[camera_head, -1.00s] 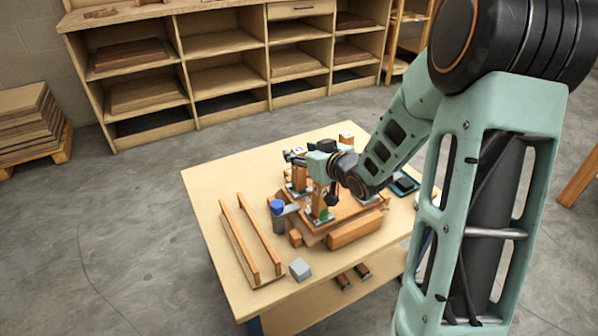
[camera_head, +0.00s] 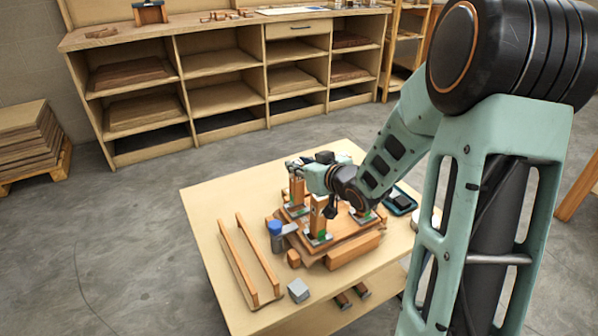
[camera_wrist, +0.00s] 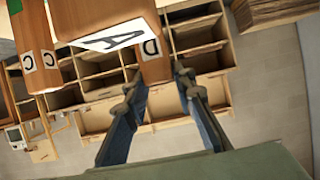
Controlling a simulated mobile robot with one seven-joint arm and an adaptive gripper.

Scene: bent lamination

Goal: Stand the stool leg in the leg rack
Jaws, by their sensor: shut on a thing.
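My gripper (camera_head: 293,165) is over the wooden assembly on the table, at the top of an upright wooden post. In the wrist view its two fingers (camera_wrist: 160,82) flank a wooden piece marked D (camera_wrist: 153,66), which seems to be the stool leg it holds. Its lower end is hidden there by a nearer post marked A (camera_wrist: 108,38); another marked C (camera_wrist: 42,75) is at left. In the head view a front post (camera_head: 317,216) stands in a metal bracket. I cannot tell for sure which thing is the leg rack; a frame with two long rails (camera_head: 262,254) lies at left on the table.
The table (camera_head: 215,215) also bears a blue-topped container (camera_head: 275,228), a grey cube (camera_head: 298,290) and a dark tray (camera_head: 400,202) at right. A shelf unit (camera_head: 225,97) stands behind. Bare tabletop is free at the front left.

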